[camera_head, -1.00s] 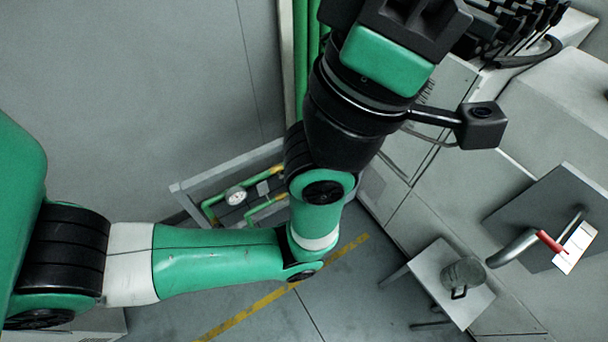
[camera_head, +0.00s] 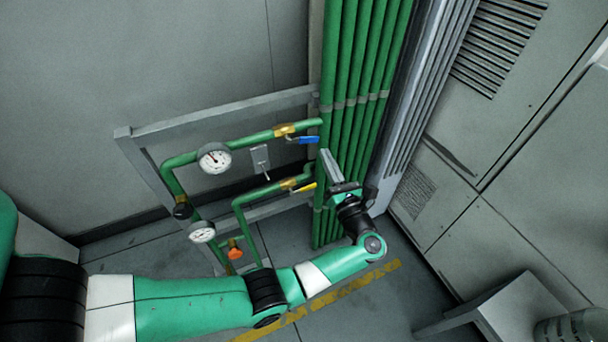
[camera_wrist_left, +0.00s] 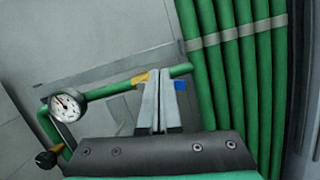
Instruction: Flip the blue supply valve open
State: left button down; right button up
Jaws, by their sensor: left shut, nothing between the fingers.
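The blue valve handle (camera_head: 303,140) sits just below the upper green pipe, beside a brass valve body (camera_head: 285,130). It extends to the right, roughly along the pipe. In the left wrist view, part of the blue handle (camera_wrist_left: 181,85) shows just right of the fingers; the rest is hidden behind them. My left gripper (camera_head: 326,153) is shut and empty, its fingertips a little right of and below the blue handle in the head view. In the left wrist view the shut fingers (camera_wrist_left: 158,82) point toward the upper pipe. I cannot tell whether they touch the handle. My right gripper is not in view.
A yellow-handled valve (camera_head: 304,188) is on the lower pipe. Two gauges, an upper one (camera_head: 214,158) and a lower one (camera_head: 202,232), and an orange knob (camera_head: 236,253) are left. Several vertical green pipes (camera_head: 360,80) stand close behind my gripper. A grey frame (camera_head: 220,110) surrounds the valves.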

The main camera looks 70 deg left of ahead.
pick_arm(q)
jog(key=m+b, duration=0.1)
jog(key=b, duration=0.7)
send_near(309, 140)
notch_tip(309, 140, down, 8)
jog(key=s+d, duration=0.1)
jog(key=d, duration=0.1)
jog(key=w+a+r+b, duration=0.1)
jog(key=a+r, duration=0.6)
jog(key=a, duration=0.3)
jog(key=shift+w, duration=0.3)
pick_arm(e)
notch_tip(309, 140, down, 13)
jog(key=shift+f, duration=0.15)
